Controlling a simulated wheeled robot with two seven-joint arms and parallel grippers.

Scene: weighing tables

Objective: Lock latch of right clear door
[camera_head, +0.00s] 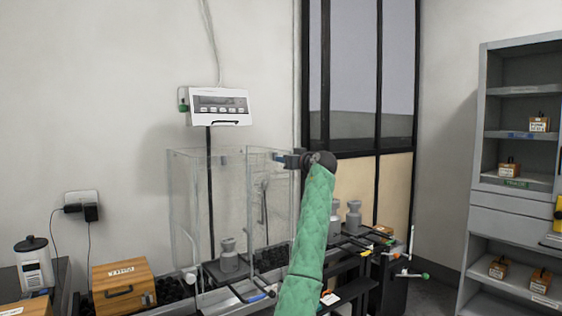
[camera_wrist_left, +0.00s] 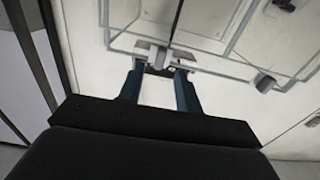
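The clear enclosure (camera_head: 207,200) stands on the table against the wall. Its right clear door (camera_head: 275,215) is a see-through panel, partly hidden by my green-sleeved left arm. My left gripper (camera_head: 288,160) is at the upper right corner of the enclosure. My right gripper is in neither view.
A grey weight (camera_head: 229,257) stands inside the enclosure. A scale display (camera_head: 219,107) hangs on the wall above. More weights (camera_head: 353,216) stand behind my arm to the right. A wooden box (camera_head: 122,287) sits at left. Grey shelves (camera_head: 512,200) stand at far right.

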